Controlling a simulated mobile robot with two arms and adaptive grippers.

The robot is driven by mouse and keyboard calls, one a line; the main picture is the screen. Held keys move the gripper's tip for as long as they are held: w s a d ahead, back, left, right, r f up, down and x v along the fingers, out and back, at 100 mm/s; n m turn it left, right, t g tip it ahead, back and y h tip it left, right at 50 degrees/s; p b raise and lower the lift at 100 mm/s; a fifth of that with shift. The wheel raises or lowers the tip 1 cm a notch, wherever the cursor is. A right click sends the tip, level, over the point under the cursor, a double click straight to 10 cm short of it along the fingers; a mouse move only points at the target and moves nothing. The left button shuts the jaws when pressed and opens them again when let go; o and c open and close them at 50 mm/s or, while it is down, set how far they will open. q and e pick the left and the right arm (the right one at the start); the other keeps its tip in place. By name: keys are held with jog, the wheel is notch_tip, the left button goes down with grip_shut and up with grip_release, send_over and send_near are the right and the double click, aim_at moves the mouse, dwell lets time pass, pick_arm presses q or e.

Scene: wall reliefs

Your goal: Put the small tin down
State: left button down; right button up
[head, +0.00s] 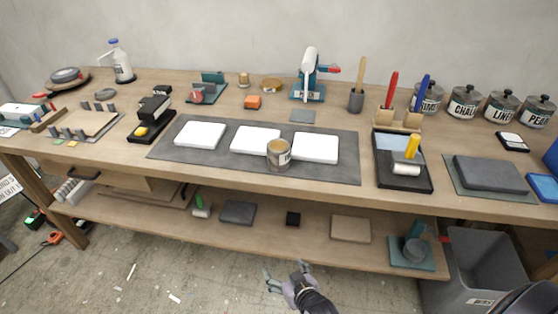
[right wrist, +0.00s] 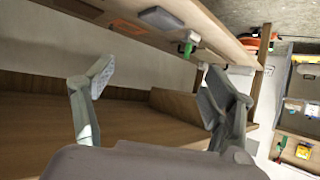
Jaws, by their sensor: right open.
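The small tin (head: 279,154) stands upright on the dark grey mat (head: 255,172) at the mat's front edge side, between the middle and right white slabs. It has a pale label and a brownish top. My right gripper (head: 287,279) is open and empty, low in front of the bench and well below and apart from the tin. Its spread fingers also show in the right wrist view (right wrist: 150,90), with nothing between them. My left gripper is not in view.
White slabs (head: 200,134) lie on the mat. A paint tray (head: 403,178) with a yellow-handled roller stands to its right. Labelled canisters (head: 465,102) line the back right. The lower shelf (head: 265,232) holds several items; a grey bin (head: 480,270) stands at right.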

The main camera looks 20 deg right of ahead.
jog(key=w+d+r+t+h+b, duration=0.1)
jog(key=w+r+t, duration=0.1)
jog(key=r, duration=0.5)
jog(key=w+d+r+t, duration=0.1)
jog(key=w+d+r, duration=0.1)
jog(key=r, duration=0.4)
jog(key=m+t+h, duration=0.1)
jog(key=m+t, duration=0.1)
jog(key=t, duration=0.1)
send_near(283, 156)
jog(key=w, duration=0.8)
jog(key=shift+d+f, duration=0.15)
jog(key=shift+d, duration=0.25)
jog(key=shift+w+p, duration=0.35)
jog(key=shift+w, duration=0.2)
jog(key=w, duration=0.4)
jog(key=shift+w+d, duration=0.1)
jog(key=shift+w, duration=0.05)
jog(key=shift+c, duration=0.6)
